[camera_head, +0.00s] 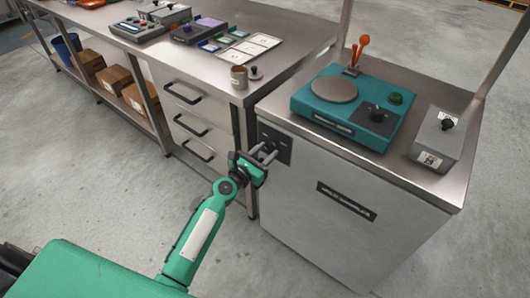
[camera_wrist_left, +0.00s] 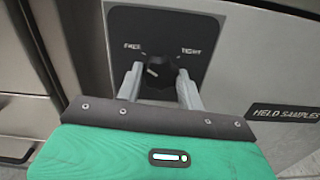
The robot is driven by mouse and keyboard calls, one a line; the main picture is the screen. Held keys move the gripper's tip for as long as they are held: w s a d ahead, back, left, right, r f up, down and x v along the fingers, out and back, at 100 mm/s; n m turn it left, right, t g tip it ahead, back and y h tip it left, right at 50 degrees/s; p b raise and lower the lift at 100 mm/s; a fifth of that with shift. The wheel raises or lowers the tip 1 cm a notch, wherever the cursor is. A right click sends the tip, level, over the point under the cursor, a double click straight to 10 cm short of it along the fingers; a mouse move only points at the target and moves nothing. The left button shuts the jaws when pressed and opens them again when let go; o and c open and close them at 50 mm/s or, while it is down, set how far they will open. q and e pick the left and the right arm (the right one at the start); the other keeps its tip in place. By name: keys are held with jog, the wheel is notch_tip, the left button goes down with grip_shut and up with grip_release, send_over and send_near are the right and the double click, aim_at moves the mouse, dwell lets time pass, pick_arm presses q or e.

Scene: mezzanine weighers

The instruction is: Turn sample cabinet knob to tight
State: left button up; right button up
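The sample cabinet (camera_head: 330,225) is a grey steel unit with a black square plate (camera_head: 285,142) at its upper left front corner. In the left wrist view the plate carries a round black knob (camera_wrist_left: 160,70) with a short white mark on its left part. The word FREE is printed to its left and TIGHT to its right. My left gripper (camera_head: 265,152) is in front of the plate. In the left wrist view its open fingers (camera_wrist_left: 159,78) stand on either side of the knob; I cannot tell whether they touch it. My right gripper is not in view.
A teal scale (camera_head: 345,110) and a grey box with a black knob (camera_head: 437,138) stand on the cabinet top. The floor in front is clear.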

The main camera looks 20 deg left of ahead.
pick_arm(q)
jog(key=c, duration=0.3)
